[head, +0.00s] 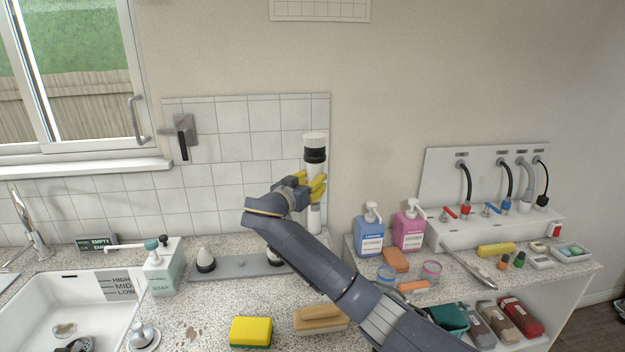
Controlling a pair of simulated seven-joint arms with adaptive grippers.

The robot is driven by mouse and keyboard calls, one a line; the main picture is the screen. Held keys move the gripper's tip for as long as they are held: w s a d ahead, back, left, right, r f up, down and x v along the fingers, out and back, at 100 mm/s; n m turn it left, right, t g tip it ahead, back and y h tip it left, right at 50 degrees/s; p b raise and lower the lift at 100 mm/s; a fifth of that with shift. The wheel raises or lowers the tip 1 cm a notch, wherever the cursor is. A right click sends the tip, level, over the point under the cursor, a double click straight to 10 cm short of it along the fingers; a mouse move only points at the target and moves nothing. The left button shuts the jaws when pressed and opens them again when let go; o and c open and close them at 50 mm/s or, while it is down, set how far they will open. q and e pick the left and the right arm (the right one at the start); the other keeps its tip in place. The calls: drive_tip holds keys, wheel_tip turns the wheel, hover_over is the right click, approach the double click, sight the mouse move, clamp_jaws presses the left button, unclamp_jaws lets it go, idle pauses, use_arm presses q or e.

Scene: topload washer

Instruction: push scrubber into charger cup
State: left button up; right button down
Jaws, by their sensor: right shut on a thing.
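The scrubber (315,218) is a white upright cylinder with a black band and a pale ribbed top, in front of the tiled wall. My right gripper (315,186) has yellow fingers shut around its middle. Its lower end comes down near the back of the counter; my arm partly hides that area, so I cannot tell whether it touches anything. A grey strip (235,268) on the counter carries a white cone with a dark base (205,260) and a similar one (275,256) partly behind my arm. I cannot pick out the charger cup for certain. My left gripper is not in view.
A sink (70,305) and a soap pump bottle (162,270) are at left. A yellow sponge (250,331) and a wooden brush (318,321) lie in front.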

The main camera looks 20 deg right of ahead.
hover_over(312, 211)
drive_tip(key=shift+w+d+f, duration=0.15)
drive_tip(key=shift+f, duration=2.35)
drive_tip(key=c, duration=0.9)
unclamp_jaws()
drive_tip(key=shift+f, duration=0.15)
drive_tip(key=v, duration=1.2)
drive_tip(key=shift+r, duration=0.2)
